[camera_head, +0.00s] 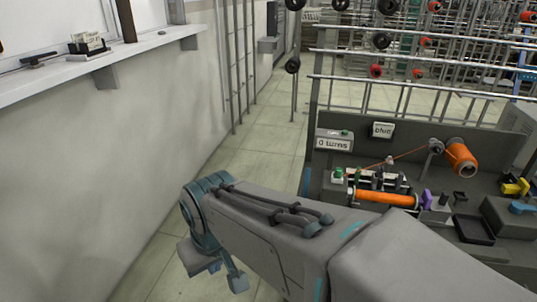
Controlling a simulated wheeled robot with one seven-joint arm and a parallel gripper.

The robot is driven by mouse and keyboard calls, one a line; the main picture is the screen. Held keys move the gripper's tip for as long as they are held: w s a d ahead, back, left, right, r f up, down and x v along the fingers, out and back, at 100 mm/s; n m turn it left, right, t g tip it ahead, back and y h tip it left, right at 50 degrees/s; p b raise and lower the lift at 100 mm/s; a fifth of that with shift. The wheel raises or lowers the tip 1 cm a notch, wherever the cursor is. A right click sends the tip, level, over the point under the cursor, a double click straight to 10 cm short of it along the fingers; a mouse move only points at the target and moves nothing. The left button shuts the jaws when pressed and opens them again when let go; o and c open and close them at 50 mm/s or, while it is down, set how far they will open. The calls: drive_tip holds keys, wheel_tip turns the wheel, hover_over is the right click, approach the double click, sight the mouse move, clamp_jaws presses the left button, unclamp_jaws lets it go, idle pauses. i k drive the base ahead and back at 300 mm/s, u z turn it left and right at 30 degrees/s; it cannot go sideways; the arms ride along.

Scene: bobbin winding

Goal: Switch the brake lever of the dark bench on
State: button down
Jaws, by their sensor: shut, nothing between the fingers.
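The dark bench (490,140) stands at the right, with a winding device on it. Small coloured parts sit on it: a purple piece (427,198), a yellow piece (515,188) and a blue piece (522,208). I cannot tell which of them, if any, is the brake lever, or how it is set. My arm crosses the lower middle and hides part of the bench front. My gripper (236,281) hangs at the arm's left end, over the floor, well left of the bench. It is shut and empty.
An orange spool (461,157) feeds thread to the winder, beside an orange roller (386,197). Signs read "0 turns" (333,144) and "blue" (382,130). A wall shelf (130,52) is at the left, racks (420,80) behind. The floor (270,160) between is clear.

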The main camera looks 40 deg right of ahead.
sight(308, 170)
drive_tip(key=z, duration=0.75)
drive_tip(key=i, duration=0.85)
drive_tip(key=z, duration=0.9)
